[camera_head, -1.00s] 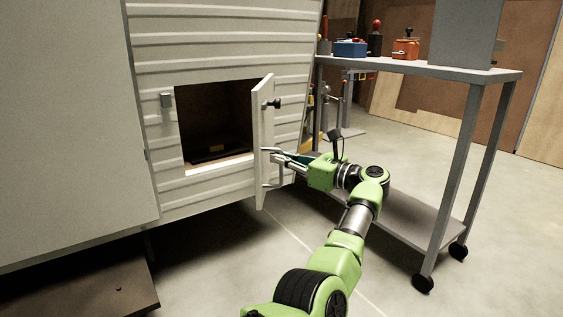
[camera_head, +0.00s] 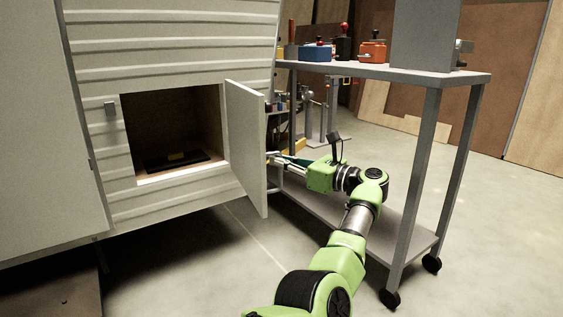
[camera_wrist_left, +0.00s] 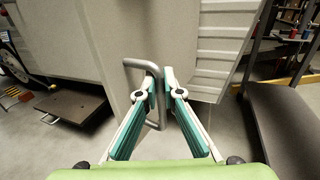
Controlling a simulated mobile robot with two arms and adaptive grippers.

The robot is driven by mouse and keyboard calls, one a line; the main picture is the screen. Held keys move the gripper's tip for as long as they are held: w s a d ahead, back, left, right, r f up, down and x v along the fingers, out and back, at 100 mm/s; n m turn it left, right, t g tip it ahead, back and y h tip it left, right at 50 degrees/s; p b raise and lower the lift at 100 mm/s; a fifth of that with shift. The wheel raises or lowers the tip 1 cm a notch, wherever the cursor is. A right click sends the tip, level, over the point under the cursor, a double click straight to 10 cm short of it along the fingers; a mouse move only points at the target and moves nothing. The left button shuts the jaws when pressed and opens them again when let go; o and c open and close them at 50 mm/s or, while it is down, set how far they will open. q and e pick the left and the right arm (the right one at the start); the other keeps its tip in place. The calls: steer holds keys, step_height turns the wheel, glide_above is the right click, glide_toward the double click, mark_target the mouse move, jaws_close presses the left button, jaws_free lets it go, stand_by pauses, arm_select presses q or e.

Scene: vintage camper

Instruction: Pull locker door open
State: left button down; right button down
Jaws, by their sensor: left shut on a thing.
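The white locker door (camera_head: 246,150) stands swung out from the camper wall, its inner face towards the head camera. It is hinged at the right side of the dark locker opening (camera_head: 150,125). My left gripper (camera_head: 270,158) is at the outer side of the door, and its fingertips are partly hidden behind the door's edge. In the left wrist view, the gripper's teal fingers (camera_wrist_left: 162,78) are shut on the bent grey metal handle (camera_wrist_left: 140,63), which stands out from the door's pale outer face. My right gripper is not in view.
A dark box-like thing (camera_head: 178,158) lies inside the locker. A grey wheeled cart (camera_head: 400,72) with tools on top stands close to the right, beside my arm. The concrete floor (camera_head: 215,265) below the door is clear. A dark step (camera_head: 45,297) shows at lower left.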

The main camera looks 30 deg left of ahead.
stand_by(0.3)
arm_select(q)
steer(key=c, duration=2.2)
jaws_free()
steer(key=d, duration=1.2)
steer(key=shift+s, duration=0.2)
